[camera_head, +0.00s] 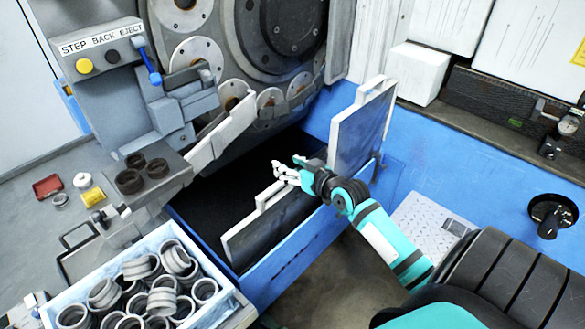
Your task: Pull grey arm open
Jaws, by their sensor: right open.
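The grey machine (110,60) stands at the upper left, with a round dark face. A pale grey arm (222,132), a long flat bar, slants down to the left from the machine's front, below the round ports. I take it to be the grey arm. My right gripper (280,172) is open and empty, to the right of and below this bar and apart from it. It is above the dark opening between two grey panels. Small pale finger-like parts (36,300) at the lower left edge look like my left gripper; its jaws are too small and cut off to read.
A white bin (222,312) full of metal rings stands at the lower left. Grey panels with handles stand upright (360,125) and lower down (262,235) around the blue trough (290,268). Dark rings (130,181) lie on a ledge. A blue-handled lever (150,65) sticks out above.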

